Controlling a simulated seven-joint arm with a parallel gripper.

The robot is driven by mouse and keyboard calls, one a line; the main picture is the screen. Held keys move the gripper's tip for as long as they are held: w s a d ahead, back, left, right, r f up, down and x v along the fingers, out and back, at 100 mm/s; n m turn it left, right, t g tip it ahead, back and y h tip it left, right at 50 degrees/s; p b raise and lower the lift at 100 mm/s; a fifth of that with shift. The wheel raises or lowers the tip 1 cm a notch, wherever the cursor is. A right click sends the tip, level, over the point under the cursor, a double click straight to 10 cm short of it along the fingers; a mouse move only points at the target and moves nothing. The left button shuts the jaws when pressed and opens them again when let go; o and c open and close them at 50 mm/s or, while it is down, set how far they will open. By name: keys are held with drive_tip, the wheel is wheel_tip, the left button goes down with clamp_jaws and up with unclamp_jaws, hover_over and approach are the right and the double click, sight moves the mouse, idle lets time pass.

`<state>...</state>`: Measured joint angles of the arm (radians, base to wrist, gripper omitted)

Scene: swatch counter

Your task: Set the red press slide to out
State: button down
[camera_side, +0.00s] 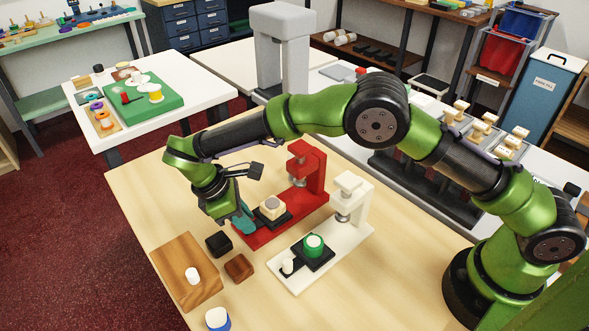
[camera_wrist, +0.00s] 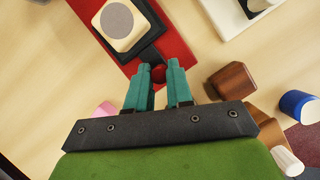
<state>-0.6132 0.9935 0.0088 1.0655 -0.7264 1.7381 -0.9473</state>
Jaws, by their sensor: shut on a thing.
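The red press (camera_side: 307,172) stands on the table with its head over the far end of its red base. Its black slide (camera_wrist: 152,53) carries a cream block with a round grey top (camera_side: 271,207), which sits in front of the head, not beneath it. In the wrist view, the slide's red knob (camera_wrist: 159,74) is between the teal fingertips. My gripper (camera_side: 242,222) is shut on this knob at the near end of the base; its tips also show in the wrist view (camera_wrist: 159,66). In the side view the fingers hide the knob.
A white press (camera_side: 356,204) with a green puck (camera_side: 313,244) stands close to the right. A black block (camera_side: 218,243), a brown block (camera_side: 239,267), a wooden board (camera_side: 184,262) and a blue-and-white cylinder (camera_side: 218,319) lie nearby in front.

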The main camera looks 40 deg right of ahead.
drive_tip(key=c, duration=1.2)
unclamp_jaws()
drive_tip(key=shift+a, duration=0.4)
drive_tip(key=shift+o, duration=0.9)
drive_tip(key=shift+d, duration=0.15)
drive_tip(key=v, duration=1.2)
